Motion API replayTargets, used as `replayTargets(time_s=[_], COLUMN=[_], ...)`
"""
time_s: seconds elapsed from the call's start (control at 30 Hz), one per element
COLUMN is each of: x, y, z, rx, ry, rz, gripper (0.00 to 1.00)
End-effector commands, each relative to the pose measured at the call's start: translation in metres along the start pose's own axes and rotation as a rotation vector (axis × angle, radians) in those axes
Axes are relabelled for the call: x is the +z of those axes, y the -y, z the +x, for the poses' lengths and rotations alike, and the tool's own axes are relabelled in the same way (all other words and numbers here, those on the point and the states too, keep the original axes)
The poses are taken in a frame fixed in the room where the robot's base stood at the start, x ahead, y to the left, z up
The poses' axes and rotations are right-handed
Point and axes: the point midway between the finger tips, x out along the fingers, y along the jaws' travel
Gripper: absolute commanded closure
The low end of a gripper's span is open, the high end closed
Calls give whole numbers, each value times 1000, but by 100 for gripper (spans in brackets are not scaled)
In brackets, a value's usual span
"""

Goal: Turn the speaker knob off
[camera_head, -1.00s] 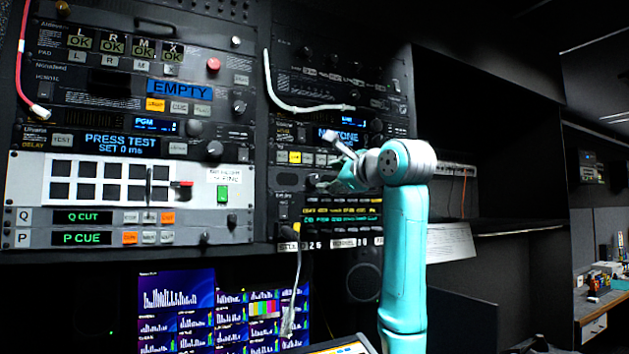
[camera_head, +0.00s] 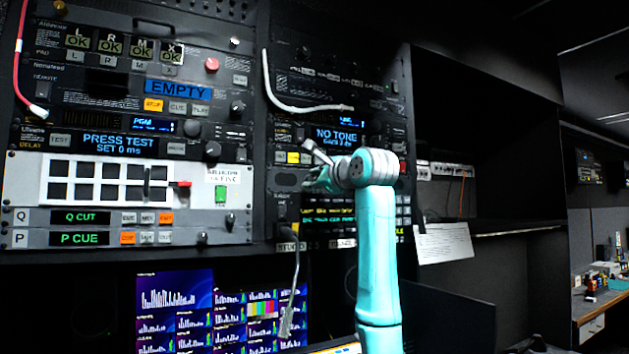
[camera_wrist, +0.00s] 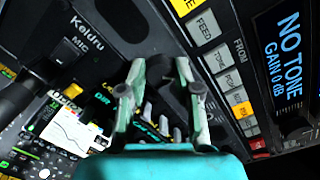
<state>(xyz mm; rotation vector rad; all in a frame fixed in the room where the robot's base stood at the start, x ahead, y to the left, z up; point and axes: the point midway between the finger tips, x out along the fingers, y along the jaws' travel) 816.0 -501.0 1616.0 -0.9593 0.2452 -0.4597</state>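My gripper (camera_head: 312,181) is in front of the right-hand equipment rack, just below the row of small buttons under the NO TONE display. I see nothing firmly held. No label reading speaker is legible, so I cannot tell which knob is the speaker knob. Dark shapes lie around the fingertips; a knob there may be partly hidden by the fingers.
The NO TONE display (camera_head: 337,138) sits above the gripper; it also shows in the wrist view (camera_wrist: 287,50). A panel marked Keluru MIC (camera_wrist: 90,35) is at upper left there. A gooseneck microphone (camera_head: 290,300) hangs below the rack. A white cable (camera_head: 300,108) loops above.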

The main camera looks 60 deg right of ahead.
Motion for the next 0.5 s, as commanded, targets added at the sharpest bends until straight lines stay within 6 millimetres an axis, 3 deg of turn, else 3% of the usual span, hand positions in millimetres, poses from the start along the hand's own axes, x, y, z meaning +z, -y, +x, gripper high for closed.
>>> replayTargets(time_s=[0.03,0.1,0.5], x=[0,0,0], y=[0,0,0], z=[0,0,0], rx=[0,0,3], ry=[0,0,-1], rz=[0,0,-58], gripper=[88,100,100])
